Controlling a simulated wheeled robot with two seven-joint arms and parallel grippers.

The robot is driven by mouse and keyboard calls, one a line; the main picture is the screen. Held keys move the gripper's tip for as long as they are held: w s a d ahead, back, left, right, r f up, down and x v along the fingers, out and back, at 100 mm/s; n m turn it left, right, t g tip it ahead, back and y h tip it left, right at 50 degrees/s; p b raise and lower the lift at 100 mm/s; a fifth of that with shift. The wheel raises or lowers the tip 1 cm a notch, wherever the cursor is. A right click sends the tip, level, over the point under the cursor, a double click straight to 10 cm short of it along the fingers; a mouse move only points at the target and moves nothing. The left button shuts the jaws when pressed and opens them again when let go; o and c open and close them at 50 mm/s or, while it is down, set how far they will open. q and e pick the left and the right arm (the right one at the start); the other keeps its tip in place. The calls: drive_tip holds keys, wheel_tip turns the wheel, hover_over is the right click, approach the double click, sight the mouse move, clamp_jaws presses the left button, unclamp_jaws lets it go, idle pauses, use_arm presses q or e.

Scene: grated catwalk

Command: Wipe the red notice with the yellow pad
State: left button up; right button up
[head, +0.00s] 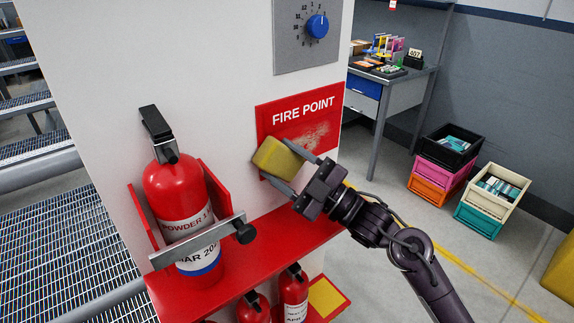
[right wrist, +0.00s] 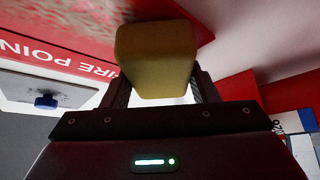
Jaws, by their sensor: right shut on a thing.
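The red notice (head: 294,112), lettered FIRE POINT, is on the white wall panel in the head view. A brownish smudge (head: 318,132) shows on its right part. My right gripper (head: 284,167) is shut on the yellow pad (head: 272,157), which is at the notice's lower left. In the right wrist view the pad (right wrist: 156,55) sits between the fingers, in front of the red notice (right wrist: 75,25). Whether the pad touches the notice is hard to tell. The pad hides part of the notice. My left gripper is not in view.
A red shelf (head: 255,245) below the notice holds a fire extinguisher (head: 178,195) behind a metal bracket (head: 197,240). A grey panel with a blue knob (head: 317,26) is above. Stacked crates (head: 440,172) and a desk (head: 385,95) stand at the right.

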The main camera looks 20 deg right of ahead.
sight(302, 158)
drive_tip(key=shift+w, duration=0.15)
